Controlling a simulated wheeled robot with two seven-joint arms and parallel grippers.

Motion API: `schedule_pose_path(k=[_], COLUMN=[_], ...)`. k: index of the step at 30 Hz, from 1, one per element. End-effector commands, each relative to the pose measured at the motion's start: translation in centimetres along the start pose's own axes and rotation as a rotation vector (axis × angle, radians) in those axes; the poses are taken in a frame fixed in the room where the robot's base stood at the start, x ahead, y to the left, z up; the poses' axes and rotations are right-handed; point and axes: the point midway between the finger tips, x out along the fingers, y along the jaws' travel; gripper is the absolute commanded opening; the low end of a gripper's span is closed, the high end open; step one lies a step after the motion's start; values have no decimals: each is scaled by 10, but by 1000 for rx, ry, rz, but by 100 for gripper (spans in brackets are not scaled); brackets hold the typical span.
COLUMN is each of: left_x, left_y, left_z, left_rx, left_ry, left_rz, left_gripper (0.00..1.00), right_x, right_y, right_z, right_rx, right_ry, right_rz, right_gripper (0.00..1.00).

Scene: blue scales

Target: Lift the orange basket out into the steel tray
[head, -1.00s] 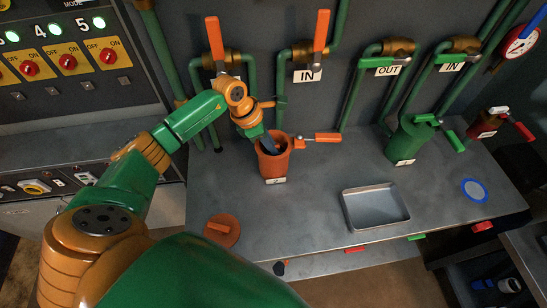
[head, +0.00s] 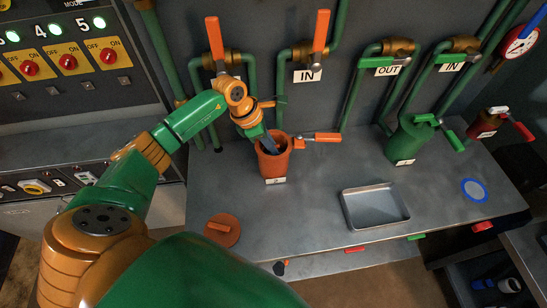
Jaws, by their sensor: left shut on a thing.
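The orange pot (head: 273,165) stands upright on the grey bench below the IN pipe, with its top open. My left gripper (head: 270,147) reaches down into the pot's mouth. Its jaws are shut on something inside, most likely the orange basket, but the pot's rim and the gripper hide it. The steel tray (head: 375,207) lies flat and empty on the bench to the right of the pot. My right gripper is not in view.
An orange lid (head: 222,230) lies on the bench at the front left. An orange-handled valve (head: 318,137) sticks out beside the pot's rim. A green pot (head: 407,142) stands at the back right. A blue-rimmed disc (head: 474,190) lies right of the tray. Bench between pot and tray is clear.

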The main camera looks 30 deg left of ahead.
Motion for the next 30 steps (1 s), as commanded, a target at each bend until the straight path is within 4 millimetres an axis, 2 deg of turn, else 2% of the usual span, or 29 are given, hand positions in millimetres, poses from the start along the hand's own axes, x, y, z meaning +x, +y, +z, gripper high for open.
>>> schedule_pose_path(k=[8, 13, 21, 30], left_x=[-1, -17, -79, -146], left_y=[0, 1, 2, 0], left_z=[1, 8, 34, 61], left_rx=[0, 3, 3, 3], left_ry=[-1, -4, -5, -5], left_rz=[1, 4, 7, 3], left_gripper=[0, 0, 0, 0], right_x=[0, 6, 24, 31], right_y=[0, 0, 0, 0], right_z=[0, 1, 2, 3], right_rx=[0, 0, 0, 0], right_ry=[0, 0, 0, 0], right_rz=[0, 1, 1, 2], right_gripper=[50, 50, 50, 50])
